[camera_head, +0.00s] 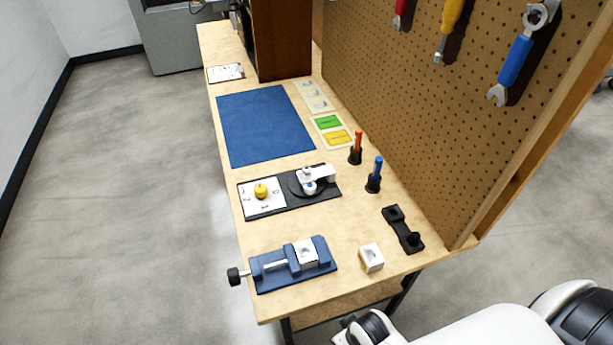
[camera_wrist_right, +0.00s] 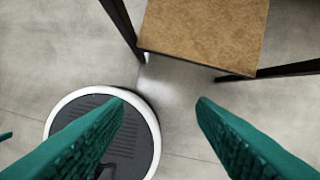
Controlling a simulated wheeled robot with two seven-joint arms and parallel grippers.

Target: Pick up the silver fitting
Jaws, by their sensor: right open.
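No part is plainly marked as the silver fitting, and I cannot tell for sure which one it is. A similar light block (camera_head: 306,251) sits in the jaws of the blue vise (camera_head: 270,276). My right gripper (camera_wrist_right: 161,101) is open and empty, its green fingers wide apart above the floor beside the table. Neither block shows in the right wrist view. My left gripper is not in view.
A black bracket (camera_head: 403,230) lies right of the loose block. A blue-handled tool (camera_head: 376,173) and a red-handled tool (camera_head: 357,145) stand upright near the pegboard (camera_head: 430,120). A dark plate (camera_head: 290,206) carries a white device. A blue mat (camera_head: 262,125) lies empty behind.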

